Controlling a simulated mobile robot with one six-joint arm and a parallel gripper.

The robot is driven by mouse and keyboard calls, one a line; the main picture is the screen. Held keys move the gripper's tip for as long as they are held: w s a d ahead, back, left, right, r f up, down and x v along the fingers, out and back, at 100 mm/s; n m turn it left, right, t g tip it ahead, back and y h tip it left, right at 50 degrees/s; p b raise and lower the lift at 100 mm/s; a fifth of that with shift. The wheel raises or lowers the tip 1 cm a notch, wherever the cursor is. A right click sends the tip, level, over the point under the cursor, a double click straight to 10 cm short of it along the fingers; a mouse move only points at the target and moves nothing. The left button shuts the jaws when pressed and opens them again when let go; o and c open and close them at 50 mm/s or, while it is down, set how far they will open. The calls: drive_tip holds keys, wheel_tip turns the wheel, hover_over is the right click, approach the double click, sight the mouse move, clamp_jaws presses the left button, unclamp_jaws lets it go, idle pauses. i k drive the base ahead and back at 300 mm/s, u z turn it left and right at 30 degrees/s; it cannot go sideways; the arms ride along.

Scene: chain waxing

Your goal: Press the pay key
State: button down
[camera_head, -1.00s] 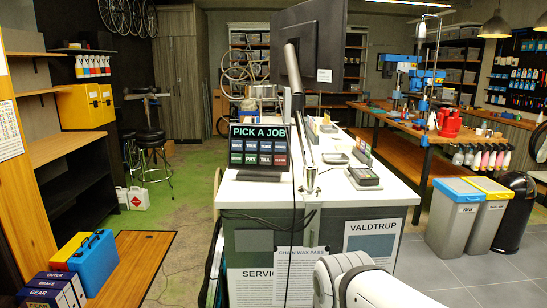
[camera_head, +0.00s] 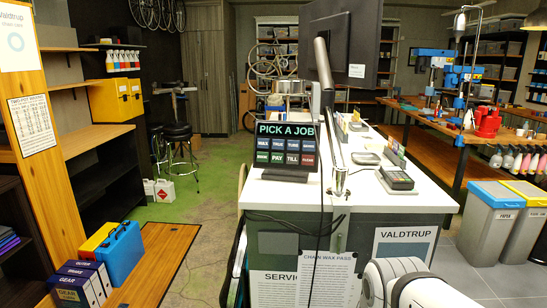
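The pay key (camera_head: 277,159) is a green key labelled PAY in the lower row of a dark panel headed PICK A JOB (camera_head: 285,129). The panel stands tilted back on the left part of the white counter top (camera_head: 290,191), facing me. Other keys sit around the pay key, with the TILL key (camera_head: 292,159) just to its right. Nothing covers the pay key. A white and dark part of my arm shows at the bottom right, low in front of the counter. My gripper itself is not in view.
A large monitor (camera_head: 340,45) on a pole rises behind the panel, with a dark cable hanging in front of the counter. A card terminal (camera_head: 396,178) lies to the right on the counter. Grey bins (camera_head: 488,230) stand at right. Green floor (camera_head: 195,205) is open at left.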

sight(276, 157)
drive_tip(key=i, duration=0.9)
drive_tip(key=z, duration=0.05)
